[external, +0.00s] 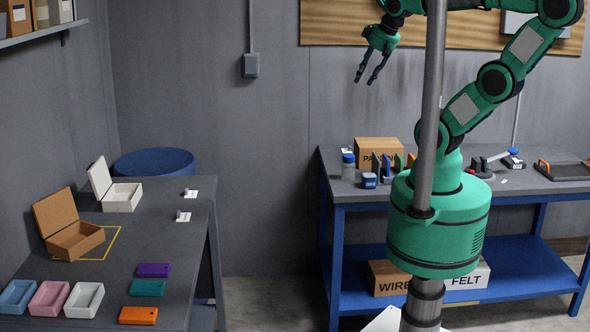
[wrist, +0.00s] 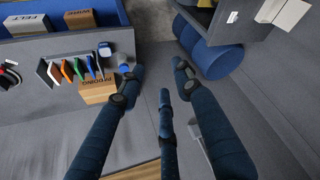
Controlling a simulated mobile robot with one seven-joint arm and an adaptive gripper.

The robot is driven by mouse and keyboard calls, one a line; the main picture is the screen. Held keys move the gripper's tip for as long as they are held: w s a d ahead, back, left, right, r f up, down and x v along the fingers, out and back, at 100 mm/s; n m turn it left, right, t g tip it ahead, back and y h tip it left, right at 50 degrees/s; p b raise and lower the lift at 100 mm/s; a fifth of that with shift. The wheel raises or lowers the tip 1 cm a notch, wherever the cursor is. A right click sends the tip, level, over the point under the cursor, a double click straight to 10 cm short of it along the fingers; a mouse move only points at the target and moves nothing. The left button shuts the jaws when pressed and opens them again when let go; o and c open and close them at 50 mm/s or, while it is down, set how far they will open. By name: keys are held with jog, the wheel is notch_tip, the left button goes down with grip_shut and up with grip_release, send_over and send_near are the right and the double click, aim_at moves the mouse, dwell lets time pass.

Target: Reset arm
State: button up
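My arm is green and black and raised in the external view.
The left table (external: 160,225) holds an open brown box (external: 78,243), an open white box (external: 122,197), small trays and colored blocks. A blue drum (external: 155,162) stands behind it. The blue-framed bench (external: 335,190) holds a cardboard box (external: 378,147), jars and tools. Floor between the tables is clear.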

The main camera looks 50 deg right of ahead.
jog(key=shift+s+a+f, duration=0.1)
jog(key=shift+s+f, duration=0.05)
jog(key=shift+s, duration=0.1)
jog(key=shift+f, duration=0.1)
notch_tip(320, 180, down, 10)
jog(key=b, duration=1)
